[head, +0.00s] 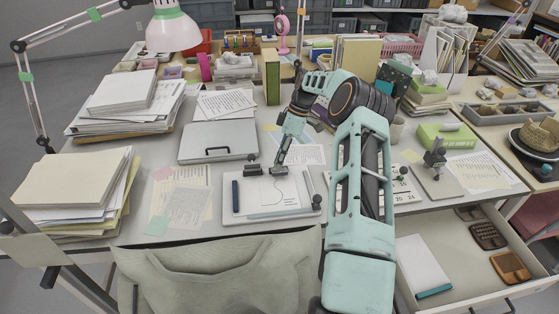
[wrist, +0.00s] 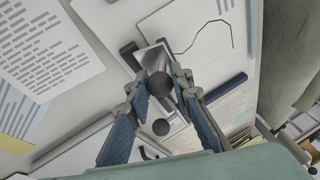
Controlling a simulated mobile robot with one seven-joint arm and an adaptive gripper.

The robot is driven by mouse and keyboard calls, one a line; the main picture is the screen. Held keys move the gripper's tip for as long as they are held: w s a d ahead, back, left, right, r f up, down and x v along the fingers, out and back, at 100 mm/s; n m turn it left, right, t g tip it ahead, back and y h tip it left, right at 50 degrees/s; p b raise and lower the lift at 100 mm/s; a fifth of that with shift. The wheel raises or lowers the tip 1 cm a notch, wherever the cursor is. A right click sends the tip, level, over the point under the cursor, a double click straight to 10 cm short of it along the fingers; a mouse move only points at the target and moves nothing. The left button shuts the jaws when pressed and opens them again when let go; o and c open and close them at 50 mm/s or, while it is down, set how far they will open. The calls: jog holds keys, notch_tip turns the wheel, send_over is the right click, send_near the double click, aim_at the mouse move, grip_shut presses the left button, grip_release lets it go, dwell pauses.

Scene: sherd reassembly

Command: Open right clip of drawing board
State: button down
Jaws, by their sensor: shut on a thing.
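The drawing board (head: 230,212) lies on the desk in the head view, with a white sheet (head: 275,195) bearing a curved line. The right clip (head: 280,171) is at its far edge, under my gripper (head: 281,161). The left clip (head: 253,169) is a dark shape beside it. In the wrist view, my gripper (wrist: 161,82) is closed around a dark round knob (wrist: 160,86) at the silver plate of the right clip (wrist: 152,57). A second dark ball (wrist: 161,127) shows between the fingers farther down; I cannot tell what it belongs to.
A dark blue pen-like bar (head: 235,193) lies on the board's left side. A closed grey laptop-like case (head: 217,142) lies behind it. Paper stacks (head: 70,178) stand at left. A drawer (head: 460,262) is open at front right. A chair back (head: 220,275) stands in front.

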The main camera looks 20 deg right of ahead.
jog(key=shift+w+d+g, duration=0.1)
jog(key=shift+w+g, duration=0.1)
jog(key=shift+g, duration=0.4)
dwell(0.3)
jog(key=c, duration=1.7)
grip_release()
notch_tip(320, 180, up, 10)
jog(key=shift+r, duration=0.1)
